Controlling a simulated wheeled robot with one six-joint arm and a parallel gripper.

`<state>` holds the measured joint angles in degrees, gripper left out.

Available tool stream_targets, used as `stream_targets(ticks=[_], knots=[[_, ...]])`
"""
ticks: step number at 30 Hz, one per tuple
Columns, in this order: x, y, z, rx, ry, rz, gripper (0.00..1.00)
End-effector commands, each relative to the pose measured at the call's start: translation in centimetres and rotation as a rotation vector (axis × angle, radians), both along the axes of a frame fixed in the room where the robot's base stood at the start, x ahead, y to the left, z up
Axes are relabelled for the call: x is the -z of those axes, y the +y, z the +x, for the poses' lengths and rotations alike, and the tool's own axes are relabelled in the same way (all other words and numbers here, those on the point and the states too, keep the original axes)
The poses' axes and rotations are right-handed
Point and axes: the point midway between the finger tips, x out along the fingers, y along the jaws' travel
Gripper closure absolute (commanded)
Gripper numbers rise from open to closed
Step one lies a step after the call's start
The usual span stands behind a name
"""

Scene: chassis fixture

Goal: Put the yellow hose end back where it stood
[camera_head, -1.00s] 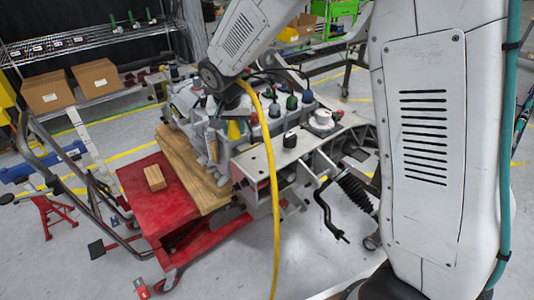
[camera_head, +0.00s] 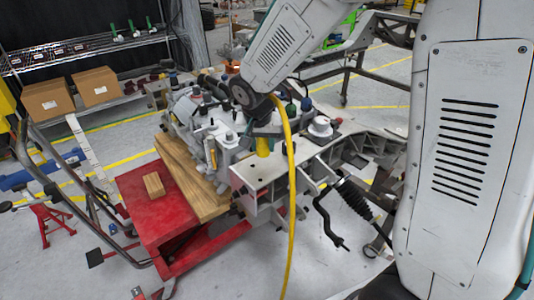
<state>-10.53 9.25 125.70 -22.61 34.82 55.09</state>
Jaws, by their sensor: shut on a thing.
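My gripper (camera_head: 263,133) is shut on the yellow hose end (camera_head: 263,147), which points downward. The yellow hose (camera_head: 291,210) arcs from beside my wrist and hangs down in front of the chassis to the bottom of the picture. The hose end shows just above or at the back edge of the grey chassis plate (camera_head: 257,173); I cannot tell whether it touches. My dark wrist hides part of the engine parts behind it, and the fingertips are too small to make out well.
The grey engine block (camera_head: 205,120) is left of my gripper, above a wooden board (camera_head: 190,178) and a red cart (camera_head: 150,205). A white round cap (camera_head: 320,127) and dark-topped parts stand close on the right. A wooden block (camera_head: 154,185) lies on the cart.

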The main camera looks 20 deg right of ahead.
Motion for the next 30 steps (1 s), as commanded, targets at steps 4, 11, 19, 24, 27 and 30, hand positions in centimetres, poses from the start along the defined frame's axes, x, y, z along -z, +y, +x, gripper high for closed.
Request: stream_targets(ticks=[4, 11, 19, 24, 27, 30], knots=[[0.1, -0.9, -0.1, 0.001, -0.001, 0.001, 1.00], [3.0, -1.4, -0.2, -0.001, 0.003, -0.001, 1.00], [3.6, -1.3, -0.1, -0.001, -0.001, 0.000, 1.00], [3.8, -1.3, -0.2, 0.000, -0.001, 0.000, 0.52], [3.8, -1.3, -0.2, 0.000, -0.001, 0.000, 0.44], [3.8, -1.3, -0.1, 0.000, -0.001, 0.000, 0.44]])
